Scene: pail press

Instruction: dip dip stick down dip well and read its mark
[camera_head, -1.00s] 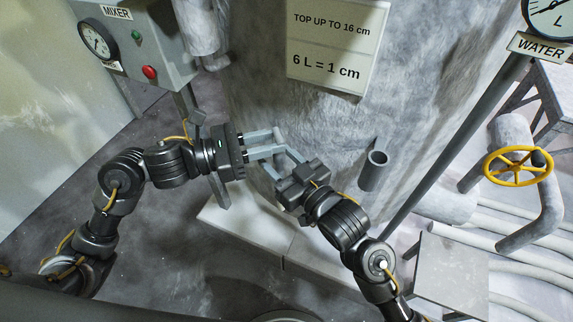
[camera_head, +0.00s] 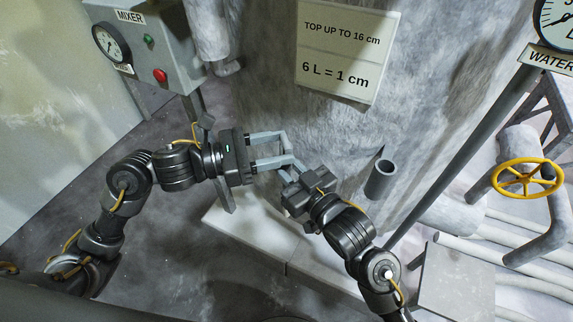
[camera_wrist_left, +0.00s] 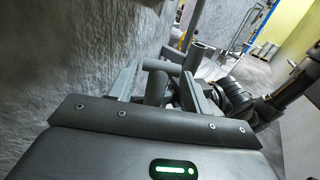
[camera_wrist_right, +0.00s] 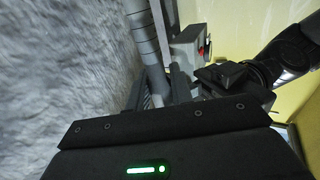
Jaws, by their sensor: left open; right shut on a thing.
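The dip well (camera_head: 380,180) looks to be the short open grey tube on the tank's side, right of my grippers. It also seems to show in the left wrist view (camera_wrist_left: 198,54). My left gripper (camera_head: 287,147) is open, its fingers on either side of a grey handle-like bar (camera_wrist_left: 160,67), probably part of the dip stick. My right gripper (camera_head: 289,171) is shut on this grey piece, close to the left fingertips. Most of the stick is hidden by the grippers, and I cannot see any mark. The right fingers also show in the right wrist view (camera_wrist_right: 165,88).
The tank wall (camera_head: 440,90) rises close behind both grippers, with a sign (camera_head: 345,50) above. A mixer box (camera_head: 160,55) stands at left. A yellow valve wheel (camera_head: 525,178), pipes and a water gauge (camera_head: 558,22) are at right. A pale plinth (camera_head: 255,235) lies below.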

